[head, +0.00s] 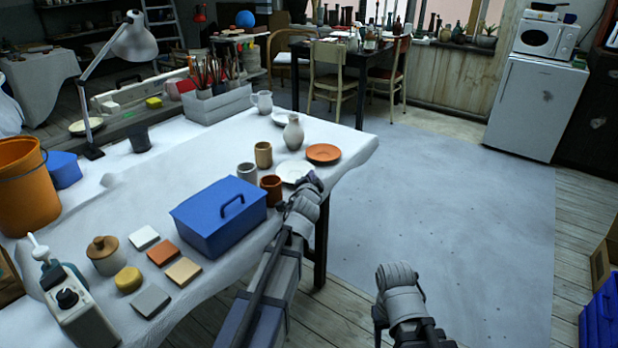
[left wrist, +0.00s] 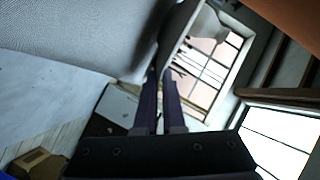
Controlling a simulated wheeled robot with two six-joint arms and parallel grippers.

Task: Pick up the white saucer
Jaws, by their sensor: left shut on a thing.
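The white saucer (head: 292,170) lies near the table's right edge in the head view, its near right part covered by my left gripper (head: 312,181). The left gripper is shut on the saucer's near rim. In the left wrist view its two dark fingers (left wrist: 161,88) are close together, with a pale surface at their tips; I cannot tell there where saucer ends and cloth begins. The saucer looks about level with the table; any gap beneath is hidden. My right gripper (head: 398,278) is low at the right, away from the table, its fingers not clearly visible.
A brown mug (head: 271,188), a grey cup (head: 247,172) and a tan cup (head: 263,154) stand left of the saucer. An orange plate (head: 323,153) and a pale vase (head: 293,132) are behind it. A blue toolbox (head: 212,224) stands nearer.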

